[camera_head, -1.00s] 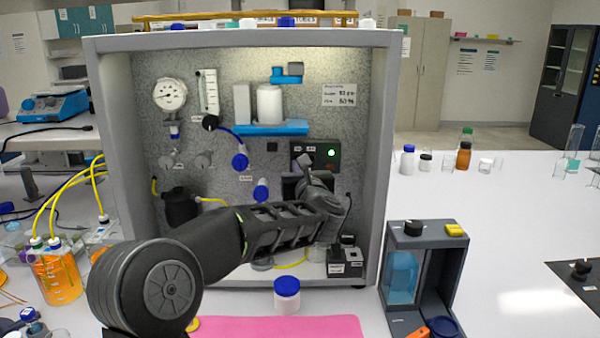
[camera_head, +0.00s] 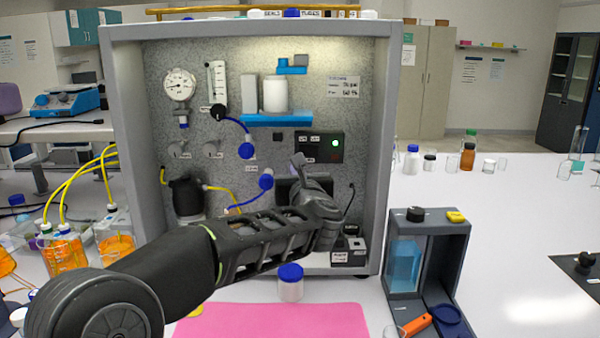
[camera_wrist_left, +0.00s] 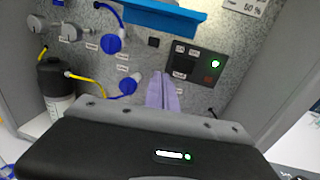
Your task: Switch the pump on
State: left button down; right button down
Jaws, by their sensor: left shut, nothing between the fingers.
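A dark control panel (camera_head: 320,147) with a lit green lamp (camera_head: 335,143) is on the speckled back wall of the open cabinet. In the left wrist view the panel (camera_wrist_left: 193,64) shows a black switch (camera_wrist_left: 182,65) left of the green lamp and a dim red one below the lamp. The switch's position is not clear. My left gripper (camera_head: 298,158) is shut and empty, inside the cabinet by the panel's lower left corner. Its grey fingertips (camera_wrist_left: 162,76) point up just left of and below the switch. Contact with the panel cannot be told. My right gripper is out of view.
A blue shelf (camera_head: 277,120) with a white cylinder juts out above the panel. Blue knobs (camera_head: 266,181) with tubing lie left of my fingers. A black vessel (camera_head: 187,196) stands at the left. The cabinet's side wall (camera_head: 378,160) bounds the right.

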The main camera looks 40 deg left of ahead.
pick_arm(q)
jog(key=shift+s+d+r+b, duration=0.15)
jog(key=shift+s+d, duration=0.2)
jog(key=shift+s, duration=0.3)
jog(key=shift+s+d+f+b, duration=0.1)
jog(key=shift+s+d, duration=0.2)
jog(key=shift+s, duration=0.35)
jog(key=shift+s+d+r+b, duration=0.15)
jog(key=shift+s+d, duration=0.2)
jog(key=shift+s, duration=0.3)
jog(key=shift+f, duration=0.15)
